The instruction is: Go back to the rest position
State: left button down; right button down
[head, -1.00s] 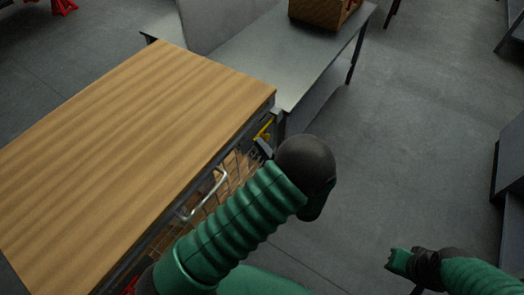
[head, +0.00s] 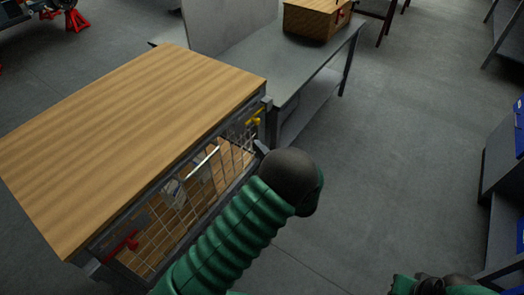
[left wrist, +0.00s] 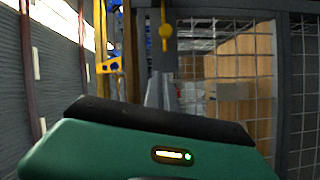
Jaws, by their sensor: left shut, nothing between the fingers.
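My left arm reaches in from the bottom of the head view, and its gripper (head: 261,148) is mostly hidden behind the dark wrist. Only a dark fingertip shows, beside the far corner of the wood-topped cart (head: 140,125). In the left wrist view the grey fingers (left wrist: 160,90) point forward, shut with nothing between them, toward a wire mesh front (left wrist: 245,75). I cannot tell whether they touch it. My right gripper (head: 408,286) is cut off at the bottom edge of the head view, and its fingers are not clear.
The cart has a wire basket (head: 160,235) with a pale handle (head: 205,160), a red latch (head: 122,245) and a yellow latch (head: 252,121). A grey metal table (head: 290,62) with a wooden box (head: 318,18) stands behind. Shelving (head: 500,165) stands at right. The floor between is clear.

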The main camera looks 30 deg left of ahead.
pick_arm(q)
jog(key=d+r+m+t+h+p, duration=0.1)
jog(key=d+r+m+h+p, duration=0.6)
jog(key=d+m+h, duration=0.45)
jog(key=s+r+m+g+h+p, duration=0.1)
jog(key=s+m+g+h+p, duration=0.2)
jog(key=s+m+g, duration=0.4)
jog(key=s+m, duration=0.8)
jog(key=s, duration=0.7)
jog(key=shift+d+r+p, duration=0.2)
jog(key=shift+r+p, duration=0.15)
jog(key=shift+p, duration=0.05)
jog(key=shift+s+a, duration=0.2)
jog(key=shift+d, duration=0.1)
